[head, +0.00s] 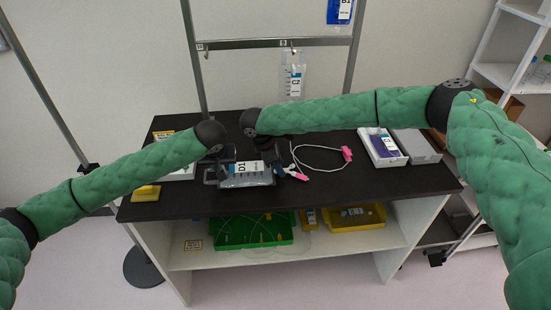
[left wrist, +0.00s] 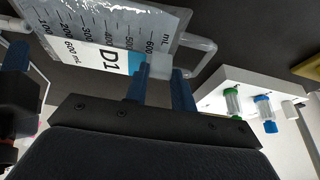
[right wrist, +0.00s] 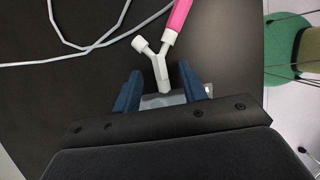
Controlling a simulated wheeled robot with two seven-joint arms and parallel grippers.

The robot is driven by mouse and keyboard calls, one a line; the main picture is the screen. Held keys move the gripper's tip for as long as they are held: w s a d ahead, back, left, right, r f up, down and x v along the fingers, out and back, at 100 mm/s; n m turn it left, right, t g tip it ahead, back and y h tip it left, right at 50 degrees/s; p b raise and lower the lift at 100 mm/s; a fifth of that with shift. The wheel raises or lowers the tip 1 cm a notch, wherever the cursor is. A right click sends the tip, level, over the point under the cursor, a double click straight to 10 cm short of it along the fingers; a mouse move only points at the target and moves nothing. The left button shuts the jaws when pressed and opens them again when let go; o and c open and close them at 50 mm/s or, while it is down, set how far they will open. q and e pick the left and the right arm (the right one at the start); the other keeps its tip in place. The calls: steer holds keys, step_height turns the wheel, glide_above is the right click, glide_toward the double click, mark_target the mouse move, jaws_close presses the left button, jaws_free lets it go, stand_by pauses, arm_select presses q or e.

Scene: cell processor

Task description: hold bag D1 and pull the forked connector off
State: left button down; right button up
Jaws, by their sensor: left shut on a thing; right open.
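Bag D1 (head: 246,172), clear with a white and blue label, lies on the dark table in the head view. It also shows in the left wrist view (left wrist: 85,25). My left gripper (head: 217,160) is at the bag's left end, shut on it; its fingers (left wrist: 160,85) meet the edge by the label, and the exact contact is partly hidden. The white forked connector (right wrist: 155,62) has a pink piece on one branch and its stem at the bag's port. My right gripper (right wrist: 160,90) is open, with one finger on each side of the stem.
A thin pale tube with a pink end (head: 346,153) loops right of the bag. White trays (head: 402,159) stand at the table's right. Bag C2 (head: 292,75) hangs from the rail behind. Green and yellow bins are below.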

steer(key=shift+d+f, duration=0.15)
steer(key=shift+f, duration=0.15)
steer(key=shift+c, duration=0.4)
jaws_close()
